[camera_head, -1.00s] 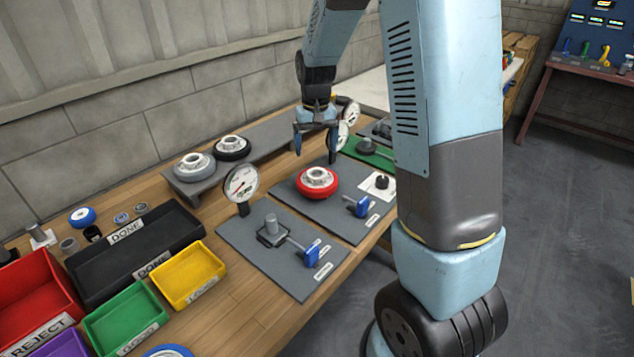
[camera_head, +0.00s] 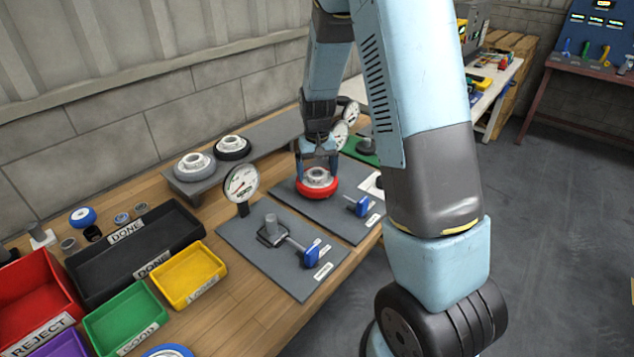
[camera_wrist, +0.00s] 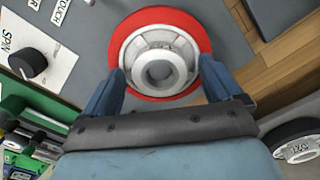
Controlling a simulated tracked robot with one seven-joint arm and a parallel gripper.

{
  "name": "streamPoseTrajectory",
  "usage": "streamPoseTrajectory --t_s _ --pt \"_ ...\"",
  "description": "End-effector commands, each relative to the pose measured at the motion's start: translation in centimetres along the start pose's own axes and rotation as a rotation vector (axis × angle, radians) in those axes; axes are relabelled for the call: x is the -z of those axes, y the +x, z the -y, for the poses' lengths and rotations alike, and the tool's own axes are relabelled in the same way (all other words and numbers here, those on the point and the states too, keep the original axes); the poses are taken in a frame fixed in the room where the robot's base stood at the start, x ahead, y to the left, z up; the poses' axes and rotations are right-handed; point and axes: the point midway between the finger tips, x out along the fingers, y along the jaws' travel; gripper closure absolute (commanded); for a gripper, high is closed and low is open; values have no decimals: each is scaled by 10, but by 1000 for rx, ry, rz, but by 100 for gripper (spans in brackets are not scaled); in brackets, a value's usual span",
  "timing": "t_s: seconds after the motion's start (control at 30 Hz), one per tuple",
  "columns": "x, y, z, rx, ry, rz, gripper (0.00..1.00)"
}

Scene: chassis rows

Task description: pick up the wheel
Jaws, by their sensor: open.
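A red wheel with a pale grey hub (camera_head: 317,184) sits on a dark grey station plate (camera_head: 345,228) on the workbench. In the wrist view the red wheel (camera_wrist: 150,20) fills the upper middle. My gripper (camera_head: 318,170) is directly over the wheel, pointing down. Its blue fingers (camera_wrist: 160,84) are open and spread to either side of the hub, over the near part of the wheel. I cannot tell whether they touch it. Nothing is held.
Two more wheels, one grey-rimmed (camera_head: 194,166) and one black-rimmed (camera_head: 232,148), rest on a raised grey shelf. Black, yellow (camera_head: 188,277), green and red (camera_head: 38,312) bins are at left.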

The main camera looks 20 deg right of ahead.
Motion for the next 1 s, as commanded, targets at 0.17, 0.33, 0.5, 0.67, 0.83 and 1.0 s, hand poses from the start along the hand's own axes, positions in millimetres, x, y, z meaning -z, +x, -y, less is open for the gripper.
streamPoseTrajectory --t_s 0.17,0.33,0.5,0.67,0.83,1.0 --pt "0 0 0 0 0 1 15" --pt "0 0 0 0 0 1 31" --pt "0 0 0 0 0 1 47" --pt "0 0 0 0 0 1 62" --pt "0 0 0 0 0 1 79" --pt "0 -1 0 0 0 0 92"
